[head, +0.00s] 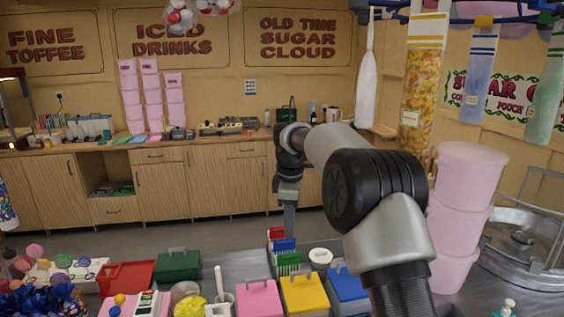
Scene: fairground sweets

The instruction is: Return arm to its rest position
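My arm rises from the bottom right of the head view and bends forward over the counter. My gripper (290,226) hangs pointing down at its far end, above and behind the red, blue and green items (286,256) on the counter. The fingers are small and dark here, seen edge-on, so I cannot tell whether they are open or hold anything. I cannot tell whether the gripper touches the items below.
Pink tubs (465,215) are stacked right of my arm, beside a round metal machine (530,245). Bags, including a yellow one (422,85), hang at upper right. Boxes, including a yellow box (304,292), crowd the near counter. Open floor (150,238) lies before the back cabinets.

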